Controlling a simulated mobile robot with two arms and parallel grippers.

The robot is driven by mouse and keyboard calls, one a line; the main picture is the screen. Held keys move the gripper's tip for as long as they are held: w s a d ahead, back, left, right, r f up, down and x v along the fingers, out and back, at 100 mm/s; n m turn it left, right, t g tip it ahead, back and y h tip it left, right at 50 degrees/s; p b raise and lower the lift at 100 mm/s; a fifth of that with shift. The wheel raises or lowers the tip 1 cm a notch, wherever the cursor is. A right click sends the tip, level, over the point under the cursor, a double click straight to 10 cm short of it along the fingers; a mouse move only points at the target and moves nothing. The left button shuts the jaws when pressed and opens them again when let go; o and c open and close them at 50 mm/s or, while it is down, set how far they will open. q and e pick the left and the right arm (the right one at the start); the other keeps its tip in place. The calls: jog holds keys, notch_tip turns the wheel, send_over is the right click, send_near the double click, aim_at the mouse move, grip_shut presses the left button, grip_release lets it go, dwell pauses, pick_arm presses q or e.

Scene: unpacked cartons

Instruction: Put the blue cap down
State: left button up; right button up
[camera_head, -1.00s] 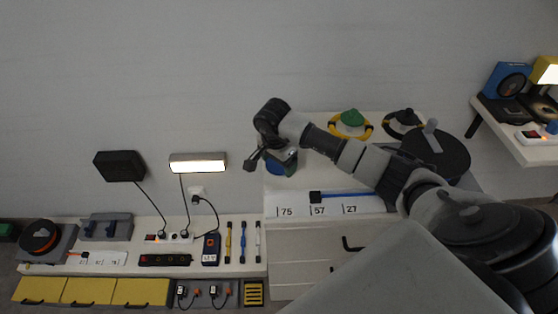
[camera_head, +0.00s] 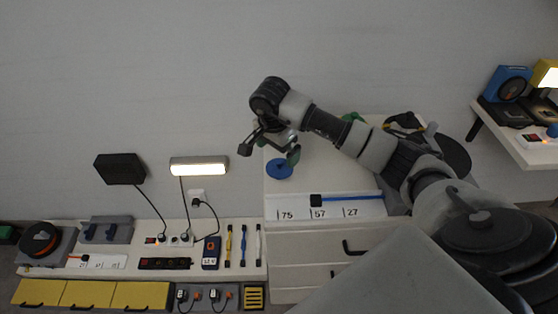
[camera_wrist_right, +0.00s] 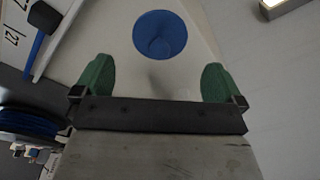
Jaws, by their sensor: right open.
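The blue cap (camera_head: 279,168) rests on the white top of the cabinet (camera_head: 330,172), near its left edge. In the right wrist view the blue cap (camera_wrist_right: 160,35) lies beyond the fingertips, apart from them. My right gripper (camera_head: 272,150) is open and empty, above and just behind the cap in the head view. Its two green finger pads stand wide apart in the right wrist view (camera_wrist_right: 158,82). My left gripper is in neither view.
A dark round object (camera_head: 455,155) stands at the right behind my arm.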

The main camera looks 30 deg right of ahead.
aim_at(276, 170)
jog(key=r, duration=0.5)
jog(key=shift+s+a+r, duration=0.1)
jog(key=shift+a+r, duration=0.05)
jog(key=shift+a, duration=0.15)
